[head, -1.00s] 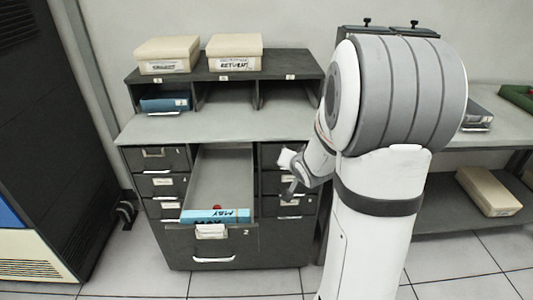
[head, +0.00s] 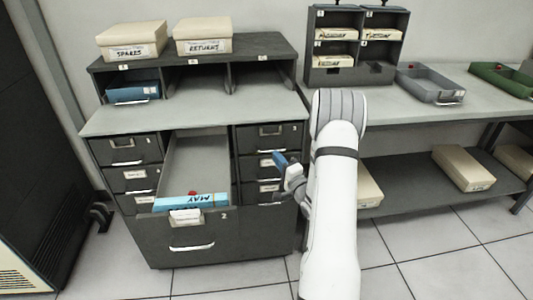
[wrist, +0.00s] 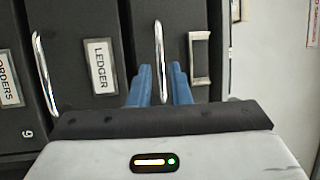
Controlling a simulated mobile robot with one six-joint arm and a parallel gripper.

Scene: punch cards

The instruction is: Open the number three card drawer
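The grey card cabinet (head: 178,119) stands at the left of the head view. The top drawer of its right column (head: 265,138) is closed and appears to bear a 3. In the wrist view that drawer has an upright-looking metal handle (wrist: 160,62) and a blank label frame (wrist: 199,58). My gripper (head: 279,160) is in front of the right column. Its two blue fingers (wrist: 160,84) are apart and empty, with the handle lined up between them. I cannot tell whether they reach around it.
The wide drawer marked 2 (head: 185,241) is pulled out, with a blue MAY card pack (head: 190,202) inside. A LEDGER drawer label (wrist: 100,66) is beside the gripper in the wrist view. A side table (head: 385,115) stands right; tiled floor (head: 430,260) is open in front.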

